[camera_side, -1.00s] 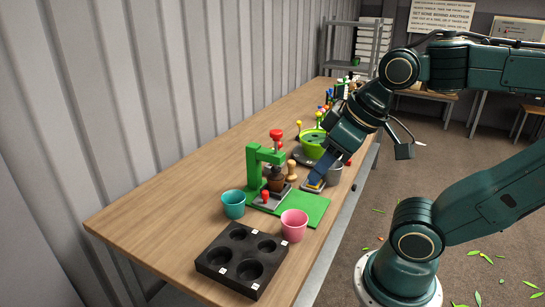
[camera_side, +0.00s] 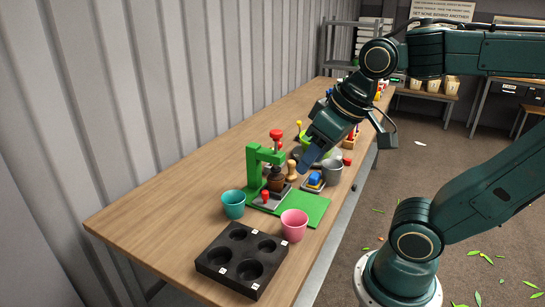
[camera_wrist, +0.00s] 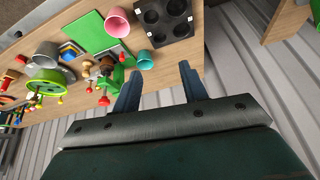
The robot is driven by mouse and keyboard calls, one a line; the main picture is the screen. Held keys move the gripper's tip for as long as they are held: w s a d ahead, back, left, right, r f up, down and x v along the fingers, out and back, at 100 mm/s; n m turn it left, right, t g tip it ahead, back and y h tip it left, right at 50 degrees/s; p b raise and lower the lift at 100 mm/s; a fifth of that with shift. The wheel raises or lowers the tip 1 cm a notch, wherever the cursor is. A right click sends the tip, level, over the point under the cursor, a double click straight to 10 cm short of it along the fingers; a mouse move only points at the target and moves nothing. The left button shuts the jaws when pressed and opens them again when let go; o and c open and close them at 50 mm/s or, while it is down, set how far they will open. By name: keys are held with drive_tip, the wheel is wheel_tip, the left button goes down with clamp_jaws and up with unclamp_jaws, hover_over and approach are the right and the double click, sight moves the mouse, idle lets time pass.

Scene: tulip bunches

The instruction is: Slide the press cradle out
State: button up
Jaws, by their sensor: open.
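The green press (camera_side: 253,168) with a red top knob (camera_side: 276,134) stands on a green mat (camera_side: 312,208). A dark brown piece (camera_side: 276,180) sits under its head. The press cradle looks like the grey plate (camera_side: 270,203) at the press foot, with a small red knob (camera_side: 265,196) at its front. In the wrist view the press (camera_wrist: 111,79) is left of my fingers. My gripper (camera_side: 308,164) is raised above the table, behind and right of the press, with its blue fingers apart and empty. It also shows in the wrist view (camera_wrist: 160,84).
A teal cup (camera_side: 233,204), a pink cup (camera_side: 294,225) and a black tray with round wells (camera_side: 222,279) are in front. A blue block on a small grey tray (camera_side: 315,181), a grey cup (camera_side: 333,171) and a wooden peg (camera_side: 292,171) stand behind. The left tabletop is clear.

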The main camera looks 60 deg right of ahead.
drive_tip(key=w+d+m+g, duration=0.2)
drive_tip(key=w+d+m, duration=0.25)
drive_tip(key=w, duration=0.35)
drive_tip(key=m+g, duration=0.3)
drive_tip(key=m, duration=0.9)
hover_over(265, 191)
wheel_tip(265, 191, down, 14)
drive_tip(key=shift+a, duration=0.1)
wheel_tip(265, 191, down, 14)
drive_tip(key=shift+r, duration=0.15)
drive_tip(key=shift+c, duration=0.2)
drive_tip(key=shift+s, duration=0.1)
clamp_jaws()
